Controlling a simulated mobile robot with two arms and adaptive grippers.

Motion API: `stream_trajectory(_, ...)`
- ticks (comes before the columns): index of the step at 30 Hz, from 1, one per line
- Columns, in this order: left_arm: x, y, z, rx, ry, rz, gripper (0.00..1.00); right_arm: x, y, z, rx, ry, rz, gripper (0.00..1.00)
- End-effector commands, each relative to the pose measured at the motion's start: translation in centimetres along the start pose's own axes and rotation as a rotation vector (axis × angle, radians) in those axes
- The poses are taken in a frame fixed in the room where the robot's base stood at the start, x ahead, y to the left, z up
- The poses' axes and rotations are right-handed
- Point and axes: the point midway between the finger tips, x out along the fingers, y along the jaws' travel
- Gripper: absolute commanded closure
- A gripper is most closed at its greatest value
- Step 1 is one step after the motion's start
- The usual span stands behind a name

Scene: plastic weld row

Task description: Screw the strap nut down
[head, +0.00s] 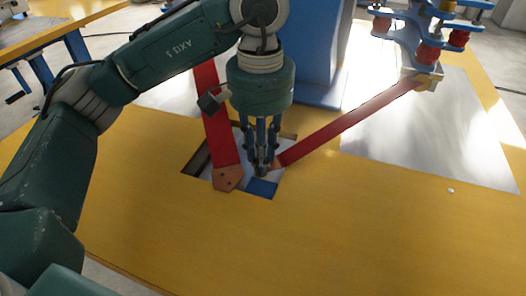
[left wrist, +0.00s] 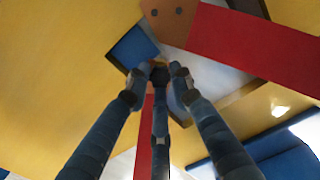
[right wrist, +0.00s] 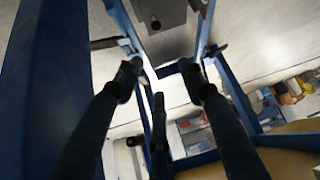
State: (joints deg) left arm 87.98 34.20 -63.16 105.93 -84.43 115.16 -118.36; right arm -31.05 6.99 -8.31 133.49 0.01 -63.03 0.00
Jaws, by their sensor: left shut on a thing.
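My left gripper (head: 262,168) points straight down over the cut-out in the yellow table. Its fingers are closed together on a small dark nut (left wrist: 160,74), mostly hidden between the fingertips. One red strap (head: 218,120) comes down left of the gripper and ends in a copper-coloured plate with holes (head: 227,178). A second red strap (head: 345,123) runs from the upper right to the gripper's fingertips. Its near end is partly hidden by the fingers. My right gripper (right wrist: 163,72) shows only in the right wrist view, with its fingers apart and nothing seen between them.
The yellow table (head: 330,230) is mostly bare in front. A blue block (head: 262,187) sits in the cut-out. A blue column (head: 307,50) stands behind the gripper. A blue stand with red insulators (head: 427,52) is at the upper right, near a bright metal sheet (head: 440,140).

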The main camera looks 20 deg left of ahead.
Motion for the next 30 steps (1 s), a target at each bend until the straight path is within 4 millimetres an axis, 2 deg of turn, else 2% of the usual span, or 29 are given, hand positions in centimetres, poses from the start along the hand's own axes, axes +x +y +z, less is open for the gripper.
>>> stream_trajectory(1,-0.2,0.0,0.0,0.071,-0.001,0.001,1.00,-0.6,-0.1,-1.2,-0.001,0.028,-0.002,0.60)
stream_trajectory(13,-0.2,0.0,0.1,0.641,0.000,0.003,1.00,-0.6,-0.2,-2.2,-0.002,0.065,-0.004,0.60)
stream_trajectory(17,-0.2,0.1,0.1,0.720,-0.001,0.002,1.00,-0.6,-0.2,-2.5,-0.002,0.073,-0.004,0.60)
stream_trajectory(23,-0.1,0.1,0.1,0.731,-0.002,0.002,1.00,-0.6,-0.2,-2.5,-0.002,0.074,-0.004,0.60)
stream_trajectory(24,-0.1,0.1,0.1,0.730,-0.002,0.002,0.78,-0.6,-0.2,-2.5,-0.002,0.074,-0.004,0.60)
stream_trajectory(26,-0.1,0.1,0.1,0.729,-0.002,0.003,0.66,-0.6,-0.2,-2.5,-0.002,0.074,-0.004,0.60)
stream_trajectory(27,-0.1,0.1,0.1,0.728,-0.002,0.003,0.62,-0.6,-0.2,-2.5,-0.002,0.074,-0.004,0.60)
stream_trajectory(30,-0.1,0.1,0.1,0.726,-0.001,0.002,0.62,-0.6,-0.2,-2.5,-0.002,0.074,-0.004,0.60)
